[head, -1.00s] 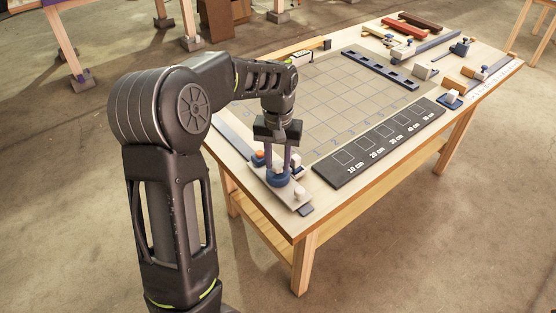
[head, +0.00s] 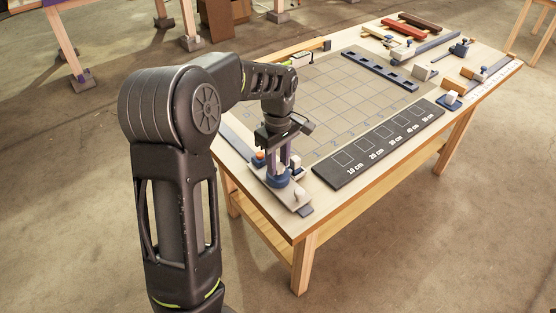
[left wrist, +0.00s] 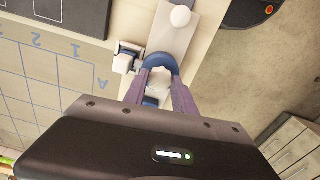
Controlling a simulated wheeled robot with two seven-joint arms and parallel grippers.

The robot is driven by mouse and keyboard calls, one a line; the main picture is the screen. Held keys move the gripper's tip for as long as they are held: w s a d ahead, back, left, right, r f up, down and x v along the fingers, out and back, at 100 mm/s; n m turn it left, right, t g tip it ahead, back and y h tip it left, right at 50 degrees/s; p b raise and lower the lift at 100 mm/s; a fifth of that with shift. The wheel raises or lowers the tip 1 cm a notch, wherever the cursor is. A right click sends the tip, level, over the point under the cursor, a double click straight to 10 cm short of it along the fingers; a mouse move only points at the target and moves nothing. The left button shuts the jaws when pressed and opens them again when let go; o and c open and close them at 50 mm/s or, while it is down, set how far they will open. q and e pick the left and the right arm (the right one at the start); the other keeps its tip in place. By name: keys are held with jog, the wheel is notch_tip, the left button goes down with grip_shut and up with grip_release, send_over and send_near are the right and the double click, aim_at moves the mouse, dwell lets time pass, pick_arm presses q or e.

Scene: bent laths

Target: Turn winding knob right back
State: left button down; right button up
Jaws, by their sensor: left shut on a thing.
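The winding knob (head: 277,180) is a round blue piece low on the near left corner of the table. It also shows in the left wrist view (left wrist: 160,60) as a blue rim around a pale centre. My left gripper (head: 284,166) points down at it, its purple fingers on either side. In the left wrist view the fingers (left wrist: 160,80) reach the knob and are shut on it. The fingers and gripper body hide part of the knob and its mounting. My right gripper is not in view.
A pale plate with a white button (left wrist: 180,16) lies beside the knob, near the table edge. A small white block (head: 296,161) stands close by. A black length board (head: 380,145) and a gridded mat (head: 345,105) lie to the right. Several clamps and laths lie at the far end.

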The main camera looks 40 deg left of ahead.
aim_at(278, 166)
pick_arm(q)
jog(key=n+p, duration=0.1)
jog(key=n, duration=0.4)
jog(key=shift+n, duration=0.4)
jog(key=c, duration=1)
grip_release()
jog(key=shift+r, duration=0.1)
notch_tip(278, 166, up, 8)
jog(key=shift+f, duration=0.15)
jog(key=shift+f, duration=0.1)
